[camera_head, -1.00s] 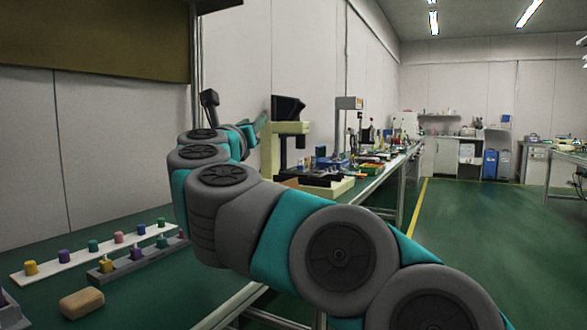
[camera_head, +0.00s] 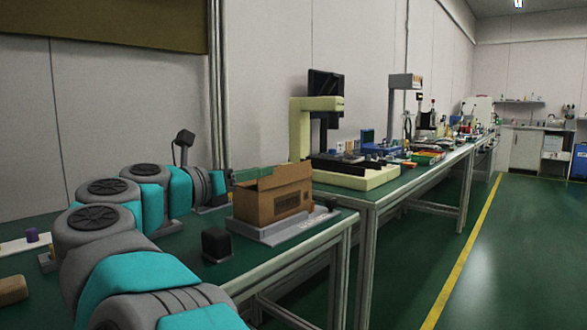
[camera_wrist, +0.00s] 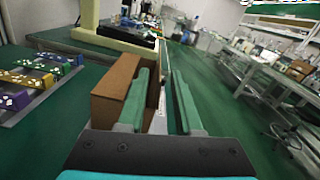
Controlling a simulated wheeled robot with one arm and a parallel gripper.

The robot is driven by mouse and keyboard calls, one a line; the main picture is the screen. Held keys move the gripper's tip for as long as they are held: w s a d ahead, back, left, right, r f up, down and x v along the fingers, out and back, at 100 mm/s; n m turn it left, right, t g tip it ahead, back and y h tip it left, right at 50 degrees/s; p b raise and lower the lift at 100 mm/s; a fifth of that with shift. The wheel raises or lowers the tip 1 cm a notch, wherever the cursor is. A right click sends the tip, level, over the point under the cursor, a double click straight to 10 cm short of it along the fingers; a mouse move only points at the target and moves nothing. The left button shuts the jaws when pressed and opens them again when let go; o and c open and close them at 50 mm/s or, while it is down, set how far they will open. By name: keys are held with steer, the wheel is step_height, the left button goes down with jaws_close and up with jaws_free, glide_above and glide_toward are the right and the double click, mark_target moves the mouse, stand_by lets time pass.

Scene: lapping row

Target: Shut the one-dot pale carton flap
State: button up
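A brown carton (camera_head: 285,197) stands upright on a light grey plate (camera_head: 268,232) near the bench's right end in the head view. Its top edge is uneven, with a raised panel at the back left that looks like a standing flap (camera_head: 246,174). I cannot make out any dot mark. My gripper (camera_head: 230,178) is at the carton's left rear, partly hidden. In the wrist view, its two green fingers (camera_wrist: 160,78) are apart with nothing held between them. The carton (camera_wrist: 117,90) is just left of the left finger there; whether they touch is unclear.
A black block (camera_head: 216,243) stands in front of the plate's left corner. A cream machine (camera_head: 318,130) stands on the bench behind. Colored pieces (camera_wrist: 40,75) lie left in the wrist view. The green floor (camera_head: 480,270) is clear on the right.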

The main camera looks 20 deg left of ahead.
mark_target(287, 174)
steer(key=x, duration=0.7)
steer(key=shift+w+p, duration=0.15)
steer(key=shift+p, duration=0.15)
jaws_close()
stand_by(1.1)
